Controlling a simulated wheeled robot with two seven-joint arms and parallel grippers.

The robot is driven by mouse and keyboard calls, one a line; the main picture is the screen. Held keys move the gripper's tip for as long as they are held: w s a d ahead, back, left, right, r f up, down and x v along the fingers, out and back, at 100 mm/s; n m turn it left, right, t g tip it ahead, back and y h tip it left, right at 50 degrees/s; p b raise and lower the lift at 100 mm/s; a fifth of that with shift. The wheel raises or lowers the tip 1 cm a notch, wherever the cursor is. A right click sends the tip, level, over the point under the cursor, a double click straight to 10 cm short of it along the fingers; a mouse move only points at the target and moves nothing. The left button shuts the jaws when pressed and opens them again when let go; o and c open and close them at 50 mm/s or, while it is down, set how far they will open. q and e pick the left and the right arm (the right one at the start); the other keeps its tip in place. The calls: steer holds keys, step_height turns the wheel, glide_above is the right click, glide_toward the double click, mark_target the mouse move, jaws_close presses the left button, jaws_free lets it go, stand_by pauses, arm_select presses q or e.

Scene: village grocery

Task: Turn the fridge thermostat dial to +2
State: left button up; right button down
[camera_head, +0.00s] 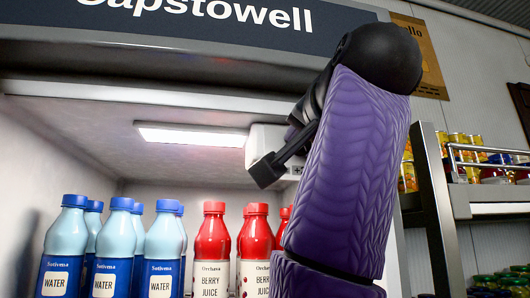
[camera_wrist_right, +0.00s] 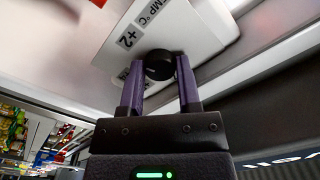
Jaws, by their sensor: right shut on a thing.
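The thermostat is a white box (camera_head: 262,137) under the fridge's top panel, right of the lamp, partly hidden by my right arm in the head view. In the right wrist view the white thermostat face (camera_wrist_right: 190,28) carries the printed marks "MP °C" and "+2" (camera_wrist_right: 130,37). The round black dial (camera_wrist_right: 158,63) sits at its lower edge in that picture. My right gripper (camera_wrist_right: 160,72) is shut on the dial, one purple finger on each side. I cannot make out a pointer on the dial. My left gripper is not in view.
Blue water bottles (camera_head: 112,245) and red berry juice bottles (camera_head: 212,245) stand inside the fridge below the thermostat. A lit lamp (camera_head: 190,134) is on the fridge ceiling. A metal shelf (camera_head: 437,205) with cans and jars stands to the right.

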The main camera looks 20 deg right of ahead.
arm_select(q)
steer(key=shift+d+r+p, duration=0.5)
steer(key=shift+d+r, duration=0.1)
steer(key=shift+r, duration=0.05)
arm_select(e)
steer(key=m, duration=0.3)
steer(key=shift+m, duration=0.4)
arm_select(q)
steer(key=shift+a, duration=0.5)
arm_select(e)
steer(key=shift+m, duration=0.3)
steer(key=shift+c, duration=1.5)
jaws_free()
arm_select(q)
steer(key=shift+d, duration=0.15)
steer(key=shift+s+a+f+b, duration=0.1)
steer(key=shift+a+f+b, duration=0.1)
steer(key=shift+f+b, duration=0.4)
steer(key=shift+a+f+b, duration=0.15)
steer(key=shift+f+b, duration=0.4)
arm_select(e)
steer(key=v, duration=1)
